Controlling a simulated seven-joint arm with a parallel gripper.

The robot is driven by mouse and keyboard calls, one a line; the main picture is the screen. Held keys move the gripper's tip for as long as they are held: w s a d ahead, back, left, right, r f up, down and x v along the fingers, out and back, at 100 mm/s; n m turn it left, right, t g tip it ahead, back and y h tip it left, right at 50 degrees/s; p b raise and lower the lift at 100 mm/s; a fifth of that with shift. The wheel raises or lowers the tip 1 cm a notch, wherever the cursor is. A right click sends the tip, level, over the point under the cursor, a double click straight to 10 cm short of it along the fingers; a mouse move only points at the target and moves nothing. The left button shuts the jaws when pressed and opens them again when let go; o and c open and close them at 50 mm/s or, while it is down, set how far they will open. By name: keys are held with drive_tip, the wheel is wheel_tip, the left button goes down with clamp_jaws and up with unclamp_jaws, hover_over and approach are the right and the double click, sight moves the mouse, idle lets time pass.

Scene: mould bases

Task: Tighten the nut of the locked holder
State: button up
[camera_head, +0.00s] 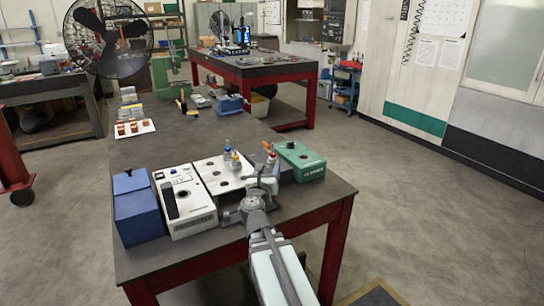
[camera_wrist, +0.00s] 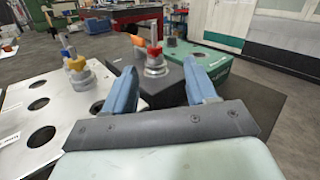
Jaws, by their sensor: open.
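Which holder is locked I cannot tell.
A green box (camera_head: 302,161) stands right of the dark block. A white device (camera_head: 186,205) and a blue box (camera_head: 137,208) are to the left on the table (camera_head: 195,140). A white tray (camera_head: 143,131) with small orange pieces lies farther back.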

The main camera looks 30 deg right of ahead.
sight(272, 155)
drive_tip(key=shift+m+y, duration=0.3)
drive_tip(key=shift+m, duration=0.5)
drive_tip(key=x, duration=0.8)
drive_tip(key=f+x, duration=0.1)
drive_tip(key=x, duration=0.3)
drive_tip(key=shift+w+a+f, duration=0.1)
drive_tip(key=shift+w+a, duration=0.1)
drive_tip(key=shift+w, duration=0.3)
drive_tip(key=c, duration=1.1)
clamp_jaws()
